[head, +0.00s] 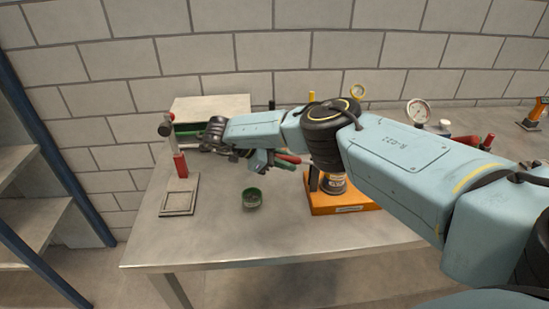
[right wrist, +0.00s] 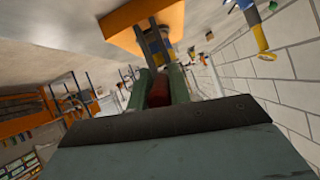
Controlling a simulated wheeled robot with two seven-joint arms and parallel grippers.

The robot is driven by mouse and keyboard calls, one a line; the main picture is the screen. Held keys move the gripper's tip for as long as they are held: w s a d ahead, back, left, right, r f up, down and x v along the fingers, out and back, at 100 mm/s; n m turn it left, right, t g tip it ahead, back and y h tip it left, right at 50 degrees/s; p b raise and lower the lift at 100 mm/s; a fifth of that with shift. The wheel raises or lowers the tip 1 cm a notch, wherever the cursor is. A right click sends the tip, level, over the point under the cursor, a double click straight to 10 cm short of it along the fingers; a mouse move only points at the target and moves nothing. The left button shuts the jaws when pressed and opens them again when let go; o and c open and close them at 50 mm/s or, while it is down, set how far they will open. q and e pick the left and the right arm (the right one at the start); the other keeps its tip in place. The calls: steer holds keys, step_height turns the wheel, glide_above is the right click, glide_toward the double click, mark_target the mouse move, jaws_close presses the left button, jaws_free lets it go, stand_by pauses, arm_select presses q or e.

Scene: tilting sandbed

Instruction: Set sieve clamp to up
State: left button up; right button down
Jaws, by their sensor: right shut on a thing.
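A device on an orange base (head: 345,208) stands at the table's middle, partly hidden behind my right arm. A red handle (head: 289,158) sticks out to its left; I take it for the clamp lever, and it looks about level. My right gripper (head: 270,160) is folded back toward the device and is shut on this handle. In the right wrist view, the red handle (right wrist: 158,94) lies between the greenish fingers, with grey posts and the orange base (right wrist: 125,22) beyond. My left gripper is not in view.
A green bowl (head: 252,198) sits in front of my gripper. A stand with a red post (head: 181,165) is at the left. A pale box (head: 210,107) is at the back, and a round gauge (head: 417,111) at the right. The table's front left is clear.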

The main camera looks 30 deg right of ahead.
steer(key=shift+f, duration=0.1)
stand_by(0.3)
steer(key=c, duration=1.3)
jaws_free()
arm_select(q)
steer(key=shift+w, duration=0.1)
